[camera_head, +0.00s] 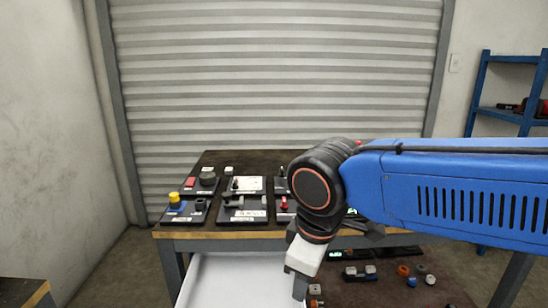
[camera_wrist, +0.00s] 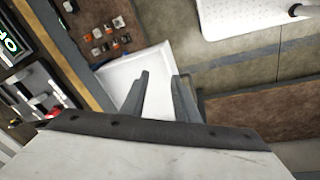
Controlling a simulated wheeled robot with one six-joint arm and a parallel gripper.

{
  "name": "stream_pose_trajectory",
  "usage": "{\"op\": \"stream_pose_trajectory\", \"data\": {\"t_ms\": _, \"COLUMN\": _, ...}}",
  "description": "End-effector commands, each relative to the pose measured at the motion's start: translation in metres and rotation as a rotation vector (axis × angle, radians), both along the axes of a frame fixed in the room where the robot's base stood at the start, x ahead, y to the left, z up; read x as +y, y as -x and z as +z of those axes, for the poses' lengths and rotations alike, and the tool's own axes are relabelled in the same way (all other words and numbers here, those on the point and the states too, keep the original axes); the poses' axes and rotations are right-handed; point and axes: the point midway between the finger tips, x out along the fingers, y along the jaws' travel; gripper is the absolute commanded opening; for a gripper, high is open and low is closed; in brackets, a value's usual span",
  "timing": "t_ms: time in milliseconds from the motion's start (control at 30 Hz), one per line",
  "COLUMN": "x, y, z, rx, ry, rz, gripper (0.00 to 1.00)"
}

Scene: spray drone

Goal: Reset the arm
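My arm reaches in from the right in the head view, with its blue link and dark joint in front of the table. My gripper (camera_head: 301,281) points down in front of the table's front edge, over the right side of a white tray-like surface (camera_head: 225,283). In the wrist view my gripper (camera_wrist: 160,85) shows two dark fingers with a gap between them, and nothing is held in the gap. The white surface (camera_wrist: 118,72) lies below and beyond the fingers.
A dark-topped table (camera_head: 215,162) holds several control panels, including one with a yellow button (camera_head: 174,199). Several small parts (camera_head: 404,270) lie lower down at the right. A blue shelf (camera_head: 505,115) stands at the right wall. A shutter (camera_head: 270,75) closes the back.

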Motion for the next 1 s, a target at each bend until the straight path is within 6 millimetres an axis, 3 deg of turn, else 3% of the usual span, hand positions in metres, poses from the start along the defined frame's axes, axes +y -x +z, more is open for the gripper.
{"op": "stream_pose_trajectory", "data": {"t_ms": 100, "x": -0.032, "y": -0.006, "z": -0.005, "rx": -0.008, "ry": -0.033, "rz": -0.115, "gripper": 0.28}}
{"op": "stream_pose_trajectory", "data": {"t_ms": 433, "x": -0.108, "y": -0.007, "z": -0.022, "rx": -0.038, "ry": -0.116, "rz": -0.415, "gripper": 0.28}}
{"op": "stream_pose_trajectory", "data": {"t_ms": 1000, "x": -0.21, "y": 0.025, "z": -0.06, "rx": -0.124, "ry": -0.251, "rz": -0.923, "gripper": 0.28}}
